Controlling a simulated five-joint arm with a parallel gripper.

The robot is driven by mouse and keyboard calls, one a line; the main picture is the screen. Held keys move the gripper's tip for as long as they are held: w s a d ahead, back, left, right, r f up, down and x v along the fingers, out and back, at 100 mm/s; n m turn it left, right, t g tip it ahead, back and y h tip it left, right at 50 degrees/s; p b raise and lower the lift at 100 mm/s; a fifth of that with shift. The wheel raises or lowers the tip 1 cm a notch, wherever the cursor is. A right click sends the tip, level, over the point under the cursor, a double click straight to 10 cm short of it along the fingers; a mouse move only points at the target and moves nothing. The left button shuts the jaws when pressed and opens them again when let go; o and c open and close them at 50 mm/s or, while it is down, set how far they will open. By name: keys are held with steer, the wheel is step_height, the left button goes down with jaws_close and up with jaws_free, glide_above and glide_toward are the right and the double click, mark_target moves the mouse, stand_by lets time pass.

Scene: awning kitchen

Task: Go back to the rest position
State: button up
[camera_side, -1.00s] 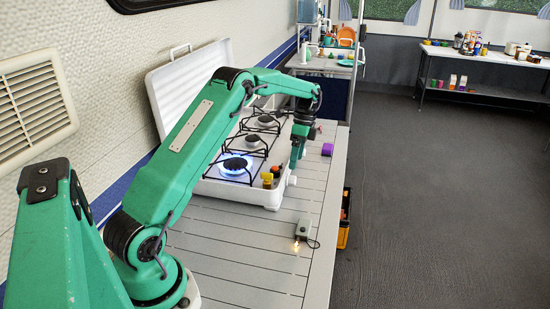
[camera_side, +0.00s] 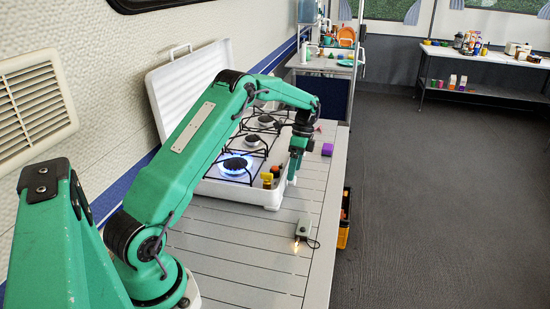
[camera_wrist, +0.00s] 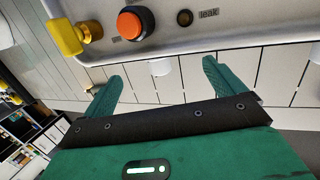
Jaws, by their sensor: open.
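My gripper (camera_side: 295,168) is beside the front right corner of the white camping stove (camera_side: 240,194) in the side view. In the wrist view my gripper (camera_wrist: 158,82) shows two green fingers spread wide with nothing between them. Beyond the fingers are the stove's front panel (camera_wrist: 240,30), an orange knob (camera_wrist: 130,25) and a yellow knob (camera_wrist: 65,38). The near burner (camera_side: 235,165) has a blue flame. My arm reaches out over the table along the stove.
The stove's lid (camera_side: 190,72) stands open against the wall. A small grey device (camera_side: 304,229) with a glowing tip lies on the slatted table (camera_side: 240,250). A purple block (camera_side: 327,149) is near the table's right edge. A yellow-and-black crate (camera_side: 344,230) stands below that edge.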

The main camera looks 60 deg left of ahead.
steer(key=shift+x, duration=1.65)
steer(key=shift+d, duration=0.1)
steer(key=c, duration=1.8)
